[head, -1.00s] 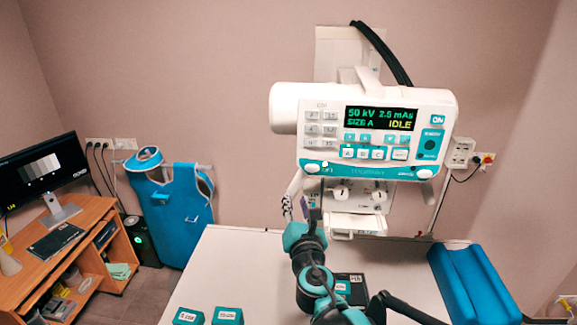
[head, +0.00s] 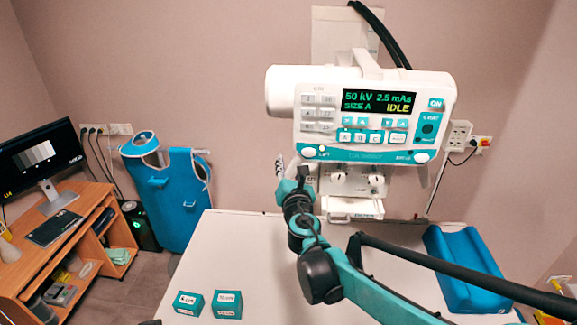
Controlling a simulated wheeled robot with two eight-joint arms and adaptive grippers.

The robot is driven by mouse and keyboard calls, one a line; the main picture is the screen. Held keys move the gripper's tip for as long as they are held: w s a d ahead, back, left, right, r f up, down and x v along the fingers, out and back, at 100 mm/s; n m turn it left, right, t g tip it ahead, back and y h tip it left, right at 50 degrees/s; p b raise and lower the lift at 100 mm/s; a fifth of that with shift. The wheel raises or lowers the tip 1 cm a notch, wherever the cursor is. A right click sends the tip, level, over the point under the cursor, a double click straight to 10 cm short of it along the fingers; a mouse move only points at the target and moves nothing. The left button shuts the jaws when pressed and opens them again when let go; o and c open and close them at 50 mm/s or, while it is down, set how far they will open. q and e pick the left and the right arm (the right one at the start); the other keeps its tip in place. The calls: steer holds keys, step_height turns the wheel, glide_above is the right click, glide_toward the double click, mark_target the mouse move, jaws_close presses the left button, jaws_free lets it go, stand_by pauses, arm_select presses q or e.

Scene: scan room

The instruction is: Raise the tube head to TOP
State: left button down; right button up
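The white tube head (head: 277,92) hangs in front of the wall above the table. Its control panel (head: 376,127) reads 50 kV, 2.5 mAs, SIZE A and IDLE. A white oval button (head: 309,152) marked LIFT sits at the panel's lower left corner. My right gripper (head: 286,173) is raised just below and left of that corner, close to the LIFT button. Whether it touches the head cannot be told. Its fingers are small and partly hidden, so their opening is unclear. My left gripper is out of view.
The white table (head: 240,255) carries two teal boxes (head: 187,304) (head: 227,304) and a blue cushion (head: 465,268). A blue apron (head: 170,205) hangs at the left wall. A wooden desk (head: 85,225) with a monitor (head: 40,155) stands far left.

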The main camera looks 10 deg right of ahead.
mark_target(287, 91)
jaws_close()
step_height(287, 91, up, 20)
steer(key=p, duration=1.1)
jaws_free()
